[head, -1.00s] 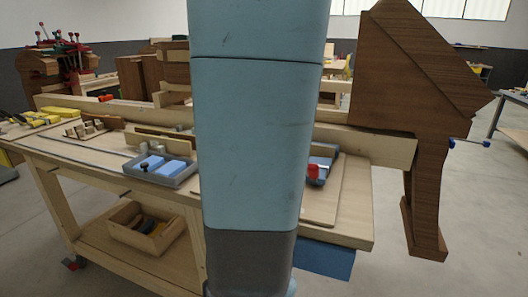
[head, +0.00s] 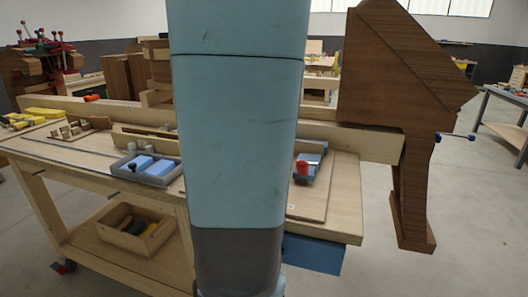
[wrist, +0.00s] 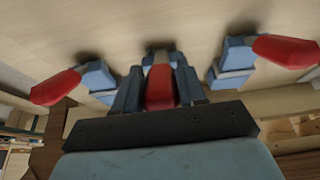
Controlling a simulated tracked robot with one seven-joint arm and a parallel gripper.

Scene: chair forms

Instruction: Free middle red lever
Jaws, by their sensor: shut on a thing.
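In the wrist view, the middle red lever (wrist: 160,88) stands between the two dark fingers of my gripper (wrist: 158,72), which is shut on it. A left red lever (wrist: 56,88) and a right red lever (wrist: 286,50) stick out to either side on blue-grey clamp bodies, apart from my fingers. The pale wooden board (wrist: 220,20) lies behind them. In the head view, my blue arm hides my gripper and the middle lever. One red lever (head: 302,168) shows just right of my arm, by a blue part.
The workbench (head: 345,210) holds a grey tray (head: 150,178) with blue blocks left of my arm. A dark wooden chair form (head: 400,90) rises at the right. A wooden box (head: 135,230) sits on the lower shelf.

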